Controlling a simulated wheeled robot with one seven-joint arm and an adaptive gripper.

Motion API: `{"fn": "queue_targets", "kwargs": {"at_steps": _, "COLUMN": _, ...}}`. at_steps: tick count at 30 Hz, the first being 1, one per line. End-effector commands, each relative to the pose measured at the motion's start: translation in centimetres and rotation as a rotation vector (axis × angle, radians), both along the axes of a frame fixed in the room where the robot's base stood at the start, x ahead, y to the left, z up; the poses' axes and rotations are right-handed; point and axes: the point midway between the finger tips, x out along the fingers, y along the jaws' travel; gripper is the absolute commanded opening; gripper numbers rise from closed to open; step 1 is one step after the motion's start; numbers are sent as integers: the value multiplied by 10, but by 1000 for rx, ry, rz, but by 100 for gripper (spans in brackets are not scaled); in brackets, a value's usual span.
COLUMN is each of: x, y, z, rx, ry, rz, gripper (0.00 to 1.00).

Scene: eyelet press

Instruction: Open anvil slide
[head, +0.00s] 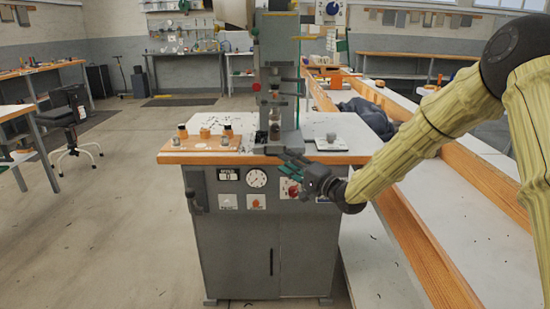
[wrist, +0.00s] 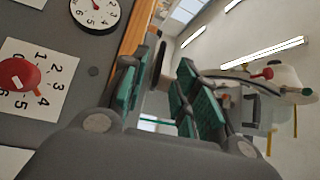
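The eyelet press (head: 276,70) stands as a grey column on the cabinet's table top. Its lower tooling, with a small metallic cylinder (head: 274,130), sits above the grey base; I cannot make out the anvil slide clearly. My gripper (head: 289,170) is in front of the table's front edge, just below the press base and by the control panel. In the wrist view my gripper (wrist: 160,88) is open, its green-padded fingers apart. A dark rounded piece (wrist: 158,64) shows between the fingers; I cannot tell whether it touches them.
The cabinet front carries a gauge (head: 256,178) and a red knob on a numbered dial (wrist: 18,75), close to my gripper. Small pots stand on a wooden tray (head: 205,143) at left. A small white scale-like device (head: 331,142) is at right.

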Motion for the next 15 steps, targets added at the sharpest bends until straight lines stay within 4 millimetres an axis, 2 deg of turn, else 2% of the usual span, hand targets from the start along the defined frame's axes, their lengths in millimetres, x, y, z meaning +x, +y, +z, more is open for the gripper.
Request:
{"fn": "queue_targets", "kwargs": {"at_steps": 7, "x": 26, "y": 28, "z": 3, "rx": -2, "ry": -1, "rz": 1, "gripper": 30}}
{"fn": "queue_targets", "kwargs": {"at_steps": 15, "x": 41, "y": 42, "z": 6, "rx": 0, "ry": 0, "rz": 0, "gripper": 30}}
